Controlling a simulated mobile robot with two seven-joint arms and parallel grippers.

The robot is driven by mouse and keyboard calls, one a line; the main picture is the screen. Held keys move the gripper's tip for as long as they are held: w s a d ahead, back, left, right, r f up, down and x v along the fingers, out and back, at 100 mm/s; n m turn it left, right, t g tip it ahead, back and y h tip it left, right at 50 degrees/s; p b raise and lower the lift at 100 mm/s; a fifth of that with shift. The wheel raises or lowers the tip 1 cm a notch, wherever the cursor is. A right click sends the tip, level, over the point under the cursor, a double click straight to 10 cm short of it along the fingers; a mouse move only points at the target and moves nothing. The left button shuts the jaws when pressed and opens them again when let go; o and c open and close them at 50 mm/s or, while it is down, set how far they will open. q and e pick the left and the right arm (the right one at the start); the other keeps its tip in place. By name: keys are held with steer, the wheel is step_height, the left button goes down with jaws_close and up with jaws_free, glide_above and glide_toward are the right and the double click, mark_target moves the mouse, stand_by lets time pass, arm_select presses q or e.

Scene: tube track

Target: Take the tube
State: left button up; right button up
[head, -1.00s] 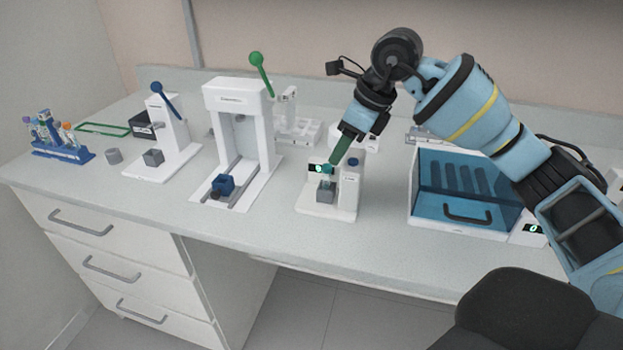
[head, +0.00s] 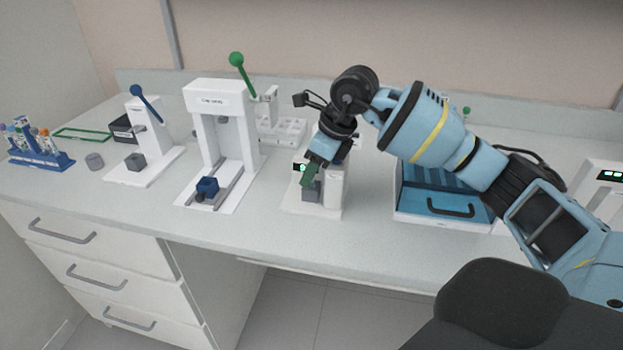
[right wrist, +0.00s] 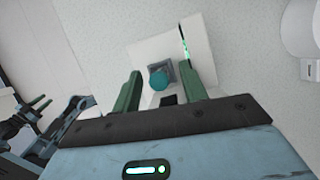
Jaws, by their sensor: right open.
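The tube shows by its teal cap (right wrist: 158,80) in the right wrist view, seen from above, standing in a grey square holder (right wrist: 176,68) on a small white device (right wrist: 198,50). My right gripper (right wrist: 160,76) is open, with one green finger on each side of the cap and gaps between. In the head view the right gripper (head: 309,176) points down over the front of the white device (head: 333,195) and hides the cap. The grey holder (head: 311,194) shows below the fingers.
Left of the device stand a white press with a green lever (head: 238,62), a smaller one with a blue lever (head: 146,98), and a blue rack of several tubes (head: 42,160). A blue-lidded box (head: 440,205) stands to the right. The bench front is clear.

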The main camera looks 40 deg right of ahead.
steer(key=shift+w+a+f, duration=0.1)
steer(key=shift+f, duration=0.25)
steer(key=c, duration=0.9)
steer(key=shift+r, duration=0.1)
step_height(320, 180, up, 10)
steer(key=shift+f, duration=0.1)
